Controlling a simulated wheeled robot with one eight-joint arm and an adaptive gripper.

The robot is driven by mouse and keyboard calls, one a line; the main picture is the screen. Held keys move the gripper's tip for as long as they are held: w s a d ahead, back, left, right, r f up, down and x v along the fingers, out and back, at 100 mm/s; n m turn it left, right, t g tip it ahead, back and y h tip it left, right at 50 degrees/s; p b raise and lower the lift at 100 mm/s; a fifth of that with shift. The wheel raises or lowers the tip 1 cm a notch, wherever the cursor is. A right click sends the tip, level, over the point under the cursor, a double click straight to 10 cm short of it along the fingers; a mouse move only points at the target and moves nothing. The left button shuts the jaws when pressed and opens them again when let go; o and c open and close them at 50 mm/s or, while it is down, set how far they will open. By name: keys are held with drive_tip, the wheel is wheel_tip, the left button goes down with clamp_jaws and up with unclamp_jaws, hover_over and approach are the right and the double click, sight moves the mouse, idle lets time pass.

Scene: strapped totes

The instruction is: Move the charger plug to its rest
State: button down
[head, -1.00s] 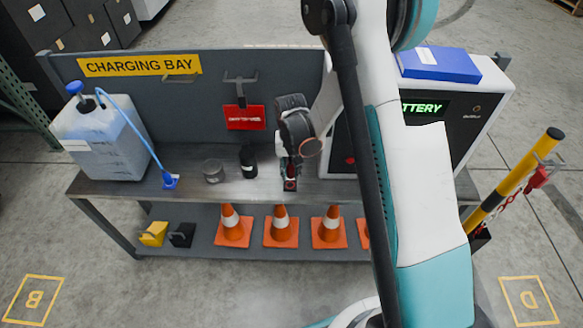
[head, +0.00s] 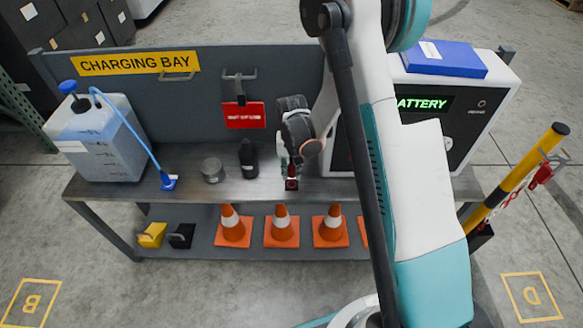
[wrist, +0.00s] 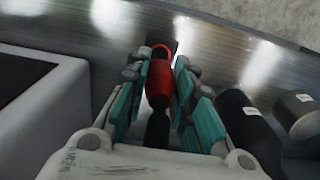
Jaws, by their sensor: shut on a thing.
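The charger plug (wrist: 160,80) is a red body with a black tail, seen in the wrist view between the teal-padded fingers of my gripper (wrist: 161,70). My gripper is shut on it. In the head view my gripper (head: 290,166) points down at the bench, left of the battery charger (head: 458,135). A small black piece with a red ring (head: 291,184) shows just below the fingers, at the bench top. The red ring (wrist: 163,47) also shows beyond the plug in the wrist view. I cannot tell whether the plug touches the rest, or clearly make out the rest.
A black bottle (head: 248,160) and a grey tin (head: 212,170) stand just left of my gripper on the bench (head: 120,190). A jug (head: 98,140) with a blue hose stands further left. A red tag (head: 243,115) hangs behind.

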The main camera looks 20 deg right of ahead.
sight(291, 176)
drive_tip(key=shift+f+b, duration=0.9)
drive_tip(key=shift+f, duration=1.05)
drive_tip(key=shift+f, duration=0.6)
idle(0.4)
drive_tip(key=c, duration=1.3)
unclamp_jaws()
drive_tip(key=shift+r, duration=0.15)
wheel_tip(291, 176, up, 12)
drive_tip(key=shift+f, duration=0.1)
